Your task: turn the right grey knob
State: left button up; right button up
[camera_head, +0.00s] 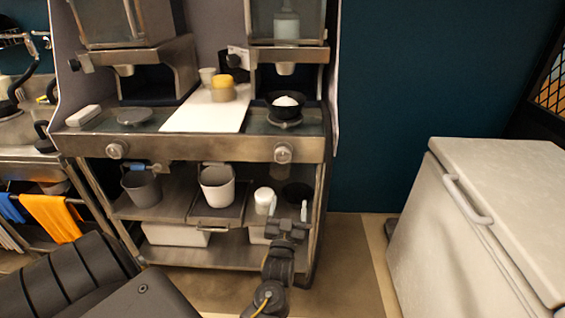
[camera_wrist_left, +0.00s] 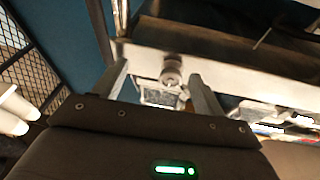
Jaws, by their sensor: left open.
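The right grey knob (camera_head: 283,153) is a round metal dial on the right of the steel cart's front panel. The left grey knob (camera_head: 117,150) sits at the other end of that panel. My left gripper (camera_head: 288,208) is open and empty, in front of the cart and lower in the picture than the right knob. In the left wrist view a round grey knob (camera_wrist_left: 172,70) shows beyond and between the two spread fingers (camera_wrist_left: 163,88) and looks clear of them. My right gripper is not in view.
A black bowl (camera_head: 286,103) with white contents stands above the right knob. A white board (camera_head: 207,110) lies mid-counter. Grey (camera_head: 141,187) and white (camera_head: 217,184) buckets and a white jar (camera_head: 264,196) stand on the shelf below. A large white chest (camera_head: 495,215) is at the right, with open floor between.

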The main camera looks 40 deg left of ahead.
aim_at(283, 159)
pick_arm(q)
notch_tip(283, 159, up, 6)
jog(key=s+a+r+n+y, duration=0.1)
jog(key=a+n+y, duration=0.1)
jog(key=y, duration=0.1)
jog(key=x, duration=0.3)
jog(key=p+x, duration=0.1)
jog(key=x, duration=0.2)
jog(key=p+x, duration=0.1)
jog(key=x, duration=0.2)
jog(key=shift+a+f, duration=0.1)
jog(key=shift+f, duration=0.25)
jog(key=shift+w+a+r, duration=0.15)
jog(key=shift+w+a, duration=0.15)
jog(key=shift+w, duration=0.15)
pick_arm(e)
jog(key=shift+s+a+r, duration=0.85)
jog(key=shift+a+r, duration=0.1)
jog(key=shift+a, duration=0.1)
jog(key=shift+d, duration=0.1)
pick_arm(q)
jog(key=shift+c, duration=0.9)
jog(key=c, duration=0.8)
jog(key=shift+o, duration=0.2)
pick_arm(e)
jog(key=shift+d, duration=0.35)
